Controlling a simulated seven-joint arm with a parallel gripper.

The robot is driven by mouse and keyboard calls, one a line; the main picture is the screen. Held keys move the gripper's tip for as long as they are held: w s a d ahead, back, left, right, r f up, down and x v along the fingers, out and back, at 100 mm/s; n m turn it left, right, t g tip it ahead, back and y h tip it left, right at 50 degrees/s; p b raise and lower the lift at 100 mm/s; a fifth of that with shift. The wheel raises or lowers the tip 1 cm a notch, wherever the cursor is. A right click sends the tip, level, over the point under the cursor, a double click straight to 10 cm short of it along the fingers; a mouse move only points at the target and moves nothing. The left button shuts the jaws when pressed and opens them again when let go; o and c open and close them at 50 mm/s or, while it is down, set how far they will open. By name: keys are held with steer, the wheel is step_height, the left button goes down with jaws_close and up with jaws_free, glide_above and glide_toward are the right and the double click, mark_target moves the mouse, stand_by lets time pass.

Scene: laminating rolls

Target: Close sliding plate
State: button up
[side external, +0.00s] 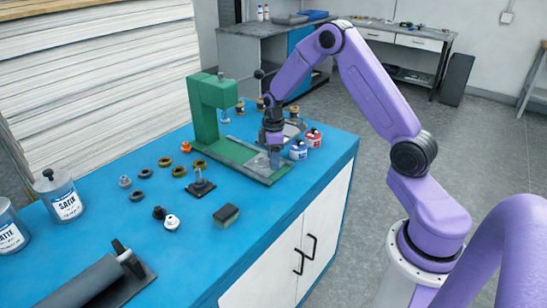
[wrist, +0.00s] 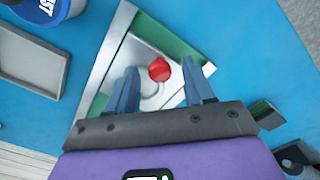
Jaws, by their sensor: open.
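In the wrist view, a silvery plate (wrist: 138,52) lies inside a green-and-metal frame (wrist: 124,22). It seems to be the sliding plate. A round red knob (wrist: 160,70) shows on or above this plate. My gripper (side external: 274,160) points down over the right end of the press base. In the wrist view my gripper (wrist: 160,68) is open, with the red knob between its two blue fingers in the picture. I cannot tell whether the fingers touch anything.
A blue-and-white can (side external: 298,150) and a red-and-white can (side external: 313,138) stand close right of my gripper. A grey tray (wrist: 30,62) is in the wrist view. Several rings and small parts, a dark block (side external: 226,215) and a black roll (side external: 90,284) lie in front.

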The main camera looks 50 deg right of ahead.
jaws_close()
steer(key=shift+w, duration=6.35)
jaws_free()
